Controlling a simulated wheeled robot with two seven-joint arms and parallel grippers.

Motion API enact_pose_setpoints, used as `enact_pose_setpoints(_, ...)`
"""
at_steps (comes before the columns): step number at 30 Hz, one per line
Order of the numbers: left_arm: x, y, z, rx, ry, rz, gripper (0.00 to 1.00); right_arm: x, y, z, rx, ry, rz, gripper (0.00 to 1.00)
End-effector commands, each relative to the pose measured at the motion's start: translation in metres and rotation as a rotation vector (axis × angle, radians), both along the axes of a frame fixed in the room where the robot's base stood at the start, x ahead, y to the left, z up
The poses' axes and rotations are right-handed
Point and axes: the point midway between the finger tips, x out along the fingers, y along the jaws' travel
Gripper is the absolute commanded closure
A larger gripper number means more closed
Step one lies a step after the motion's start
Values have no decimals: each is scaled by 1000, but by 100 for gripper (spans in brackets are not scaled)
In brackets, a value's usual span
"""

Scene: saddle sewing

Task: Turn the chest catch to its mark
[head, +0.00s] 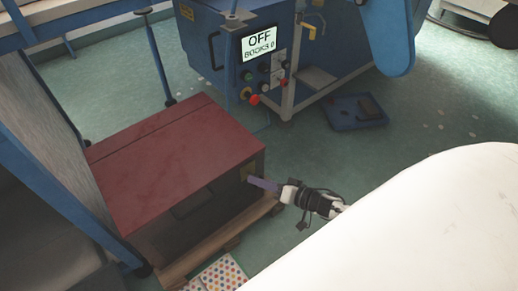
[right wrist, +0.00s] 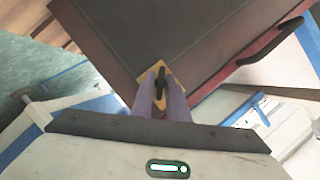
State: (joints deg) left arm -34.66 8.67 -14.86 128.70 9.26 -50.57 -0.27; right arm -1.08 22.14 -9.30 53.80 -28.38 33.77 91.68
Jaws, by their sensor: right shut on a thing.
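The chest (head: 180,165) has a red lid and dark sides and stands on a wooden pallet at the left in the head view. Its catch (right wrist: 160,82) is a small dark lever on a yellow plate (right wrist: 149,76) on the chest's dark face in the right wrist view. The yellow plate also shows in the head view (head: 249,171). My right gripper (right wrist: 161,98) has its two purple fingers on either side of the catch, shut on it. In the head view the right gripper (head: 262,184) reaches the chest's front right corner. I cannot make out the mark. My left gripper is not in view.
A blue machine (head: 285,50) with a screen reading OFF stands behind the chest. A blue tray (head: 357,111) lies on the green floor to its right. A dotted sheet (head: 222,275) lies in front of the pallet (head: 200,252). Blue frame posts stand at the left.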

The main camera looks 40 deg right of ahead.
Motion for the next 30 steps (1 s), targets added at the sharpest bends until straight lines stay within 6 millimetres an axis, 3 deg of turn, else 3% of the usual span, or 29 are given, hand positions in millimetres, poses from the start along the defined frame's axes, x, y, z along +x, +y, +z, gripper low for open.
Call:
enact_pose_setpoints(11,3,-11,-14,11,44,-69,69,0,-2,-6,356,28,0,100)
enact_pose_setpoints(21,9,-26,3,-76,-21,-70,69,0,-2,-7,617,50,0,100)
enact_pose_setpoints(30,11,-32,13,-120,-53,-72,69,0,-1,-5,742,60,0,100)
